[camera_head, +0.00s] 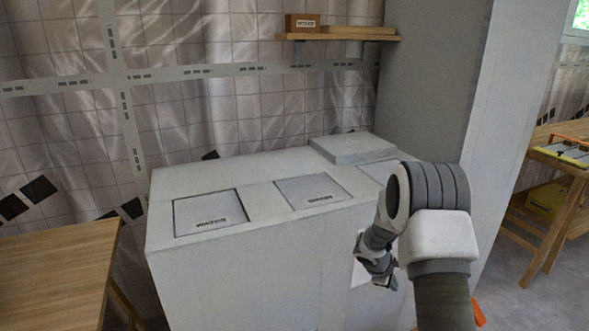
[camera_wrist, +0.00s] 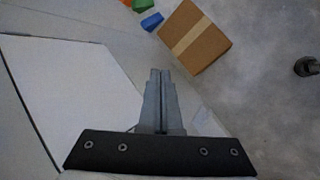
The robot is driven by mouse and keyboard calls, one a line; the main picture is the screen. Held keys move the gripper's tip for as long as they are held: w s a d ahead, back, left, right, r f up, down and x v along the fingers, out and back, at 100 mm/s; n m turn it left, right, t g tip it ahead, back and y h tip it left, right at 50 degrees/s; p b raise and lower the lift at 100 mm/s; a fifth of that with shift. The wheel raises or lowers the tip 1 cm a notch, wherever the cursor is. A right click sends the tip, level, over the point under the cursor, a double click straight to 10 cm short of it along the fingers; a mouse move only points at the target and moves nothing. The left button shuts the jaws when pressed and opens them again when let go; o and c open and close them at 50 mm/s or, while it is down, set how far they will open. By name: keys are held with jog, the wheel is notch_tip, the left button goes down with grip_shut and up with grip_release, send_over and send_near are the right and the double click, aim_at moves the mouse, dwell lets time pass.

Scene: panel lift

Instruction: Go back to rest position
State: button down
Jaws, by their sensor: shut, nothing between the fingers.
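My gripper (camera_wrist: 160,78) shows in the wrist view with its two grey fingers pressed together and nothing between them. It points down toward the grey floor. In the head view my arm is bent in front of the right part of a large grey cabinet (camera_head: 250,270), and the fingertips are too small or hidden to make out there. The cabinet's top has a square panel marked WATER (camera_head: 209,210), another labelled panel (camera_head: 312,190), and a third panel (camera_head: 377,171) partly hidden behind my arm. A raised flat slab (camera_head: 352,147) lies at the back.
A taped cardboard box (camera_wrist: 194,37) is on the floor, with a blue block (camera_wrist: 152,21) beside it. A wooden table (camera_head: 55,265) stands at the left, and a wooden workbench (camera_head: 560,165) at the right. A shelf (camera_head: 340,37) hangs on the tiled wall. A grey pillar rises behind my arm.

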jog(key=s+a+r+m, duration=0.25)
jog(key=s+r, duration=0.35)
jog(key=r, duration=0.6)
jog(key=s+a+r+m, duration=0.1)
jog(key=s+r+m, duration=0.4)
jog(key=r, duration=0.6)
jog(key=s+a+r+m+t+y, duration=0.1)
jog(key=s+a+r+y, duration=0.2)
jog(key=s, duration=0.5)
jog(key=s+a+r+m+t+y, duration=0.15)
jog(key=s+a, duration=0.25)
jog(key=s, duration=0.4)
jog(key=s+a+r+m+y, duration=0.1)
jog(key=s+a+r+m, duration=0.2)
jog(key=s, duration=0.5)
notch_tip(320, 180, up, 17)
jog(key=n+p, duration=0.1)
jog(key=p, duration=1.6)
jog(key=shift+w+a, duration=0.2)
jog(key=shift+w, duration=0.05)
